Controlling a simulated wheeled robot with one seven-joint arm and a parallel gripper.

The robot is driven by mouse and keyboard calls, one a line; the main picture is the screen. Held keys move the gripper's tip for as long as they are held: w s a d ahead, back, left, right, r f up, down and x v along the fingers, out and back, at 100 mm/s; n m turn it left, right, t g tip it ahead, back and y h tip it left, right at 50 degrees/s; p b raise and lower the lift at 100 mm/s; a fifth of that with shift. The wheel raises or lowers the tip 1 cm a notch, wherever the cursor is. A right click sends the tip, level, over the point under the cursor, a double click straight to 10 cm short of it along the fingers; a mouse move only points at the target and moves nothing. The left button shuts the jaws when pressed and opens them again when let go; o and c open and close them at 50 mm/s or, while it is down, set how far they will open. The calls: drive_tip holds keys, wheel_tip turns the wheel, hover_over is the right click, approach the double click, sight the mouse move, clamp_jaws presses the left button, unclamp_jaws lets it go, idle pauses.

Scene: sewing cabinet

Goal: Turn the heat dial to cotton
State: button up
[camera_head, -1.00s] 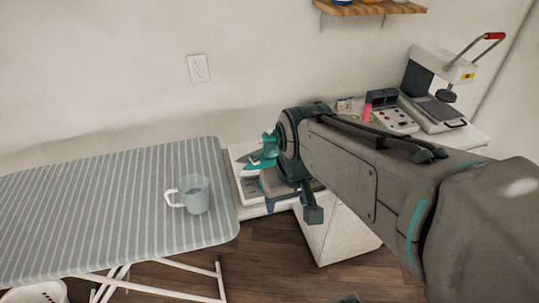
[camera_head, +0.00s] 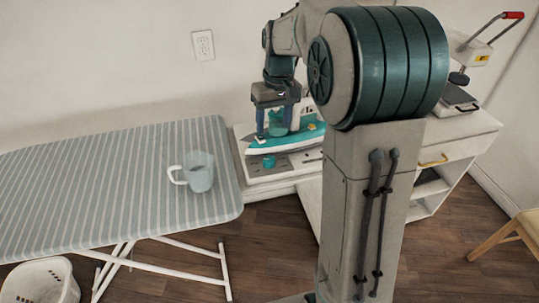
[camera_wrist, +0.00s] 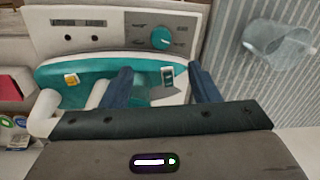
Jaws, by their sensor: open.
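The heat dial appears to be the round teal knob on the light panel of the iron station (camera_head: 264,178), in front of the teal-and-white iron. In the head view the dial (camera_head: 268,162) sits at the panel's left part. In the wrist view the dial (camera_wrist: 162,38) shows clearly, with a pale pointer mark and small markings too blurred to read. The iron (camera_wrist: 85,72) lies between the dial and my wrist. My gripper (camera_wrist: 160,68) is open and empty, over the iron and apart from the dial. In the head view my gripper (camera_head: 275,130) points down, partly covering the iron (camera_head: 300,140).
An ironing board (camera_head: 100,190) with a clear mug (camera_head: 200,172) stands left of the station. A heat press (camera_head: 460,95) is at the right on the white cabinet (camera_head: 460,128). A basket (camera_head: 40,283) is on the floor at lower left; a wooden chair (camera_head: 500,238) is at right.

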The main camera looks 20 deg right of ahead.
sight(270, 159)
drive_tip(key=f, duration=0.8)
drive_tip(key=a+f, duration=0.1)
drive_tip(key=f, duration=0.3)
drive_tip(key=shift+s, duration=0.1)
drive_tip(key=c, duration=1)
